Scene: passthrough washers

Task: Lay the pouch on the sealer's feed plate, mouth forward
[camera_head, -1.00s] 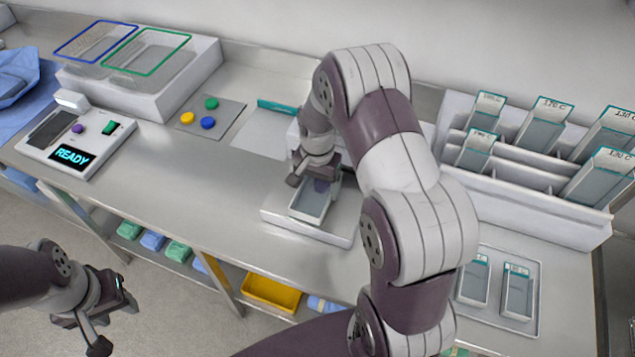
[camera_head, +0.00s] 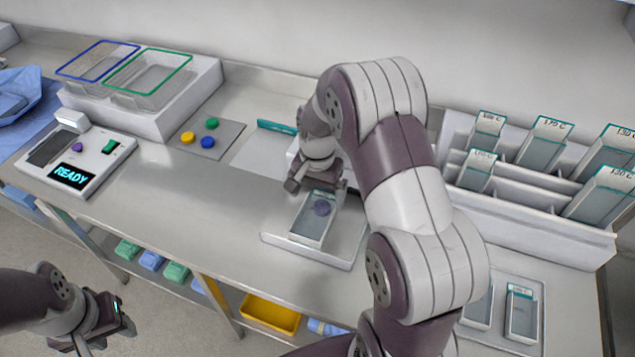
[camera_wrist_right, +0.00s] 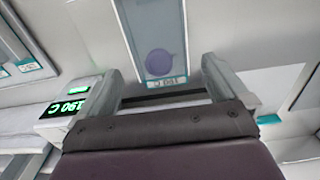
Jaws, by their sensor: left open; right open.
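The clear grey pouch (camera_head: 314,224) lies on the sealer's pale feed plate (camera_head: 340,258), with a purple disc (camera_head: 322,208) inside it. In the right wrist view the pouch (camera_wrist_right: 150,18) shows its teal-edged label end towards my gripper. My right gripper (camera_head: 322,188) is at the pouch's far, label end; in the wrist view its open fingers (camera_wrist_right: 165,88) stand either side of that end, apart from it. My arm hides much of the sealer, whose green display (camera_wrist_right: 70,106) shows upside down in the wrist view. My left gripper (camera_head: 108,335) is open and empty, off the bench's front edge.
A rack (camera_head: 540,215) of temperature-labelled pouches stands at the right, above a tray (camera_head: 538,300) with pouches. At the left are a control box (camera_head: 75,160) reading READY, two wire baskets (camera_head: 145,75) and a mat (camera_head: 225,135) with coloured discs.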

